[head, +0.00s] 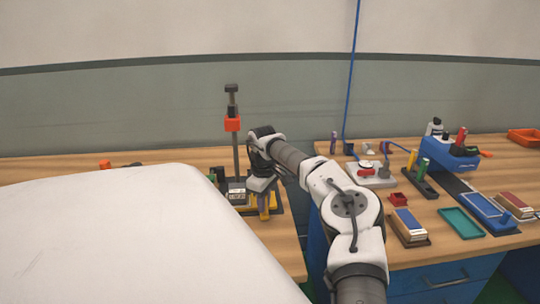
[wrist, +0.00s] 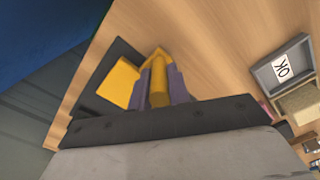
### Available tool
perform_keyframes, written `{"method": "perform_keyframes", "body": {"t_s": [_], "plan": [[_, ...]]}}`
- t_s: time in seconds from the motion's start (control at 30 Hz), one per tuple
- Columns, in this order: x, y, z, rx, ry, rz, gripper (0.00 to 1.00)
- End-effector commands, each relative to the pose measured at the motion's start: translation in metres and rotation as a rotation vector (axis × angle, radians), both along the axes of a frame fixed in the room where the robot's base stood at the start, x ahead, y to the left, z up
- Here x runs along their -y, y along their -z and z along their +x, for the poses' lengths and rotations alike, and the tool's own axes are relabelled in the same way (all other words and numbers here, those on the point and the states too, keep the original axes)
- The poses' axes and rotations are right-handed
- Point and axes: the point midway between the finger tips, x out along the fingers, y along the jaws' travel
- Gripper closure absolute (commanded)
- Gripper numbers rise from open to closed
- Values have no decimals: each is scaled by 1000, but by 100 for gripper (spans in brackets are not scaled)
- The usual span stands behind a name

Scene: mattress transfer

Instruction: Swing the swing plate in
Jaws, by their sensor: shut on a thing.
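My gripper (head: 264,210) points down at the tabletop stand, beside its post. In the wrist view, its purple-grey fingers (wrist: 160,90) are shut on a yellow upright handle (wrist: 158,88). A flat yellow piece (wrist: 118,82), which looks like the swing plate, lies just left of the fingers over a dark base (wrist: 122,52). Whether the handle and the flat piece are joined is hidden by the fingers. In the head view, yellow parts (head: 273,200) show around the fingertips, and my wrist covers much of the stand.
The stand's dark post (head: 236,155) carries an orange block (head: 232,124). A large white mattress-like surface (head: 130,240) fills the front left. A second bench (head: 440,207) with tools stands right.

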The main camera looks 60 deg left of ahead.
Motion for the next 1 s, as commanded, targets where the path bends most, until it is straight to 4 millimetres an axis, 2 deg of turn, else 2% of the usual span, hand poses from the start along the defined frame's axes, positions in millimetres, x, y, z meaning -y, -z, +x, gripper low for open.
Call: {"method": "perform_keyframes", "body": {"t_s": [0.4, 0.43, 0.57, 0.87, 1.0], "plan": [[-1, -1, -1, 0, 3, 1, 100], [-1, -1, -1, 0, 3, 1, 78], [-1, -1, -1, 0, 2, 1, 61], [-1, -1, -1, 0, 2, 1, 60], [-2, -14, -1, 2, 2, 3, 60]]}}
